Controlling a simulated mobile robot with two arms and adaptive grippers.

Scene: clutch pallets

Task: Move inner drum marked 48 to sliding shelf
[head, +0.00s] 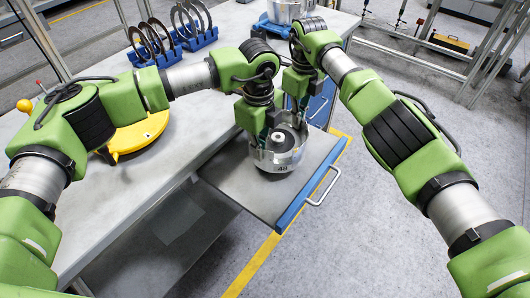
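The silver inner drum marked 48 (284,163) is upright at the sliding shelf (238,182), with its number facing me. I cannot tell if it rests on the shelf or hangs just above it. The grey shelf is pulled out from the table and has a blue front edge with a metal handle. My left gripper (262,138) points down at the drum's left rim. My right gripper (298,118) points down at its far right rim. The fingertips are small and partly hidden, so their grip on the rim is unclear.
The grey table (95,215) holds a yellow round part (140,133) and blue racks (195,38) with dark rings. Another silver drum (286,10) stands on a blue base at the back. Blue drawers (318,105) lie behind the shelf. Open floor (335,240) is at right.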

